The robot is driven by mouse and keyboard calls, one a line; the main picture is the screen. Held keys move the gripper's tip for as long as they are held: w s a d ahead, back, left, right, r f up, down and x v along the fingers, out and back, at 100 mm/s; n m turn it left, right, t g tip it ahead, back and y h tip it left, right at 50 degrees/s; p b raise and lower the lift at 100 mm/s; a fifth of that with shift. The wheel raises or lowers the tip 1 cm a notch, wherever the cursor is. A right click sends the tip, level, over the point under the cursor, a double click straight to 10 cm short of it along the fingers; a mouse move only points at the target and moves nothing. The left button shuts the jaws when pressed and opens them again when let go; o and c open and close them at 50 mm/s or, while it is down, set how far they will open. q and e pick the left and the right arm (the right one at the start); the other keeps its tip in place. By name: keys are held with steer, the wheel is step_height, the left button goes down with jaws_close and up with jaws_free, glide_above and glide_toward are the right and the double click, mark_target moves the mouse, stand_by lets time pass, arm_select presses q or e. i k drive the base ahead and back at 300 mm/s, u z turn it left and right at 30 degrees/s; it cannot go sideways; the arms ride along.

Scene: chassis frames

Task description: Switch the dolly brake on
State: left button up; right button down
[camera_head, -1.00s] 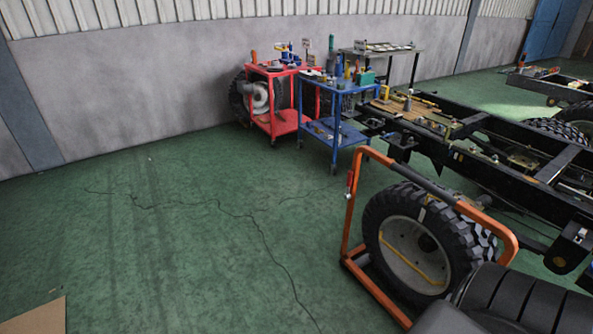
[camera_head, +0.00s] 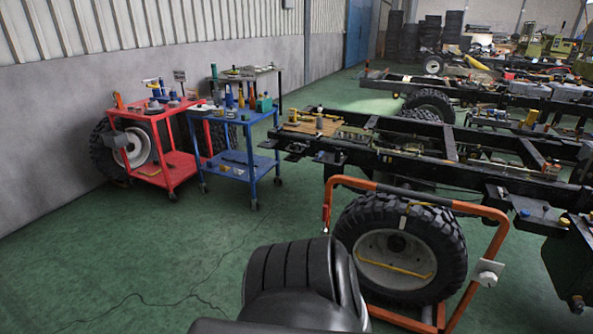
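The dolly (camera_head: 494,212) is an orange tube frame standing upright on the green floor at the lower right. It holds a large black tyre (camera_head: 448,245) with a pale rim and a yellow bar across it. A small red and white part (camera_head: 326,218) sits on the dolly's left post. A whitish block with a round knob (camera_head: 487,272) sits on its right post. I cannot tell from this view which part is the brake or how it is set. A dark link of my own arm covers the lower middle, in front of the dolly's lower left. Neither gripper shows.
A black truck chassis (camera_head: 420,158) stretches behind the dolly. A blue cart (camera_head: 236,170) and a red cart (camera_head: 165,170) stand by the wall at the left. Another chassis with a wheel (camera_head: 429,103) stands farther back. The floor at the lower left is clear.

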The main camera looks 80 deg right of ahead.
mark_target(324, 231)
steer(key=z, duration=0.5)
steer(key=i, duration=0.9)
steer(key=z, duration=1.4)
steer(key=i, duration=0.55)
steer(key=z, duration=0.5)
